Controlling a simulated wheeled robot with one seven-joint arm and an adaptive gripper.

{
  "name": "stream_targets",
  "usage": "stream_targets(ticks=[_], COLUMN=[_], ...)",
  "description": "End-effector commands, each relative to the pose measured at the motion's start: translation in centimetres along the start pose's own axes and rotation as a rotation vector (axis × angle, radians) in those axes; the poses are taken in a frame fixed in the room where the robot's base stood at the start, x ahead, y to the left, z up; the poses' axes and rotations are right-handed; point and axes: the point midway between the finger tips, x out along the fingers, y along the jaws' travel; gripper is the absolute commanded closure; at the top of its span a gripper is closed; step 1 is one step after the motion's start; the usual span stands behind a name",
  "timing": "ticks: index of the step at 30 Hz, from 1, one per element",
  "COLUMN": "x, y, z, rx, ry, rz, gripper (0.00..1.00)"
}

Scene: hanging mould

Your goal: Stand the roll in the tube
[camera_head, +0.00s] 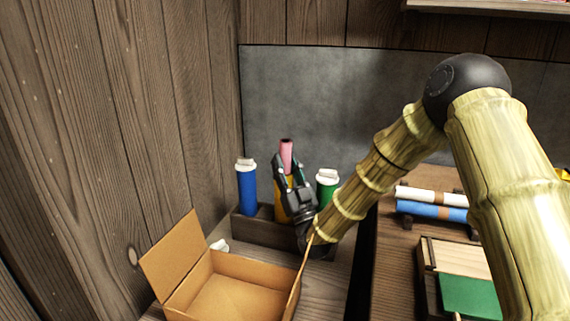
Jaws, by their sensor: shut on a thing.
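A pink roll (287,153) stands upright between the fingers of my gripper (288,172), which is shut on it. An orange-yellow tube (281,207) stands in a dark wooden holder (262,231), directly below and behind my gripper. The roll appears in line above this tube. My fingers hide the roll's lower end and the tube's mouth, so I cannot tell whether the roll is inside it. A blue tube (247,190) with a white top stands to the left, and a green tube (326,188) with a white top stands to the right.
An open cardboard box (228,262) stands in front of the holder. A white roll (428,196) and a blue roll (432,212) lie on a rack at right. A wooden box (460,258) with a green panel is nearer. A grey panel (330,95) backs the bench.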

Motion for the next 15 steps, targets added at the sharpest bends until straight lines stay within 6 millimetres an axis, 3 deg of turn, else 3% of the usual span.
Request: stream_targets(ticks=[1, 11, 12, 15], x=[-2.21, -2.34, -2.34, -2.35], y=[-0.13, -0.18, -0.18, -0.19], z=[2.12, 2.27, 2.28, 2.31], rx=[0.003, 0.003, 0.003, 0.004], ry=[-0.049, -0.049, -0.049, -0.049], rz=[0.000, 0.000, 0.000, 0.000], gripper=[1.00, 1.00, 0.69, 0.51])
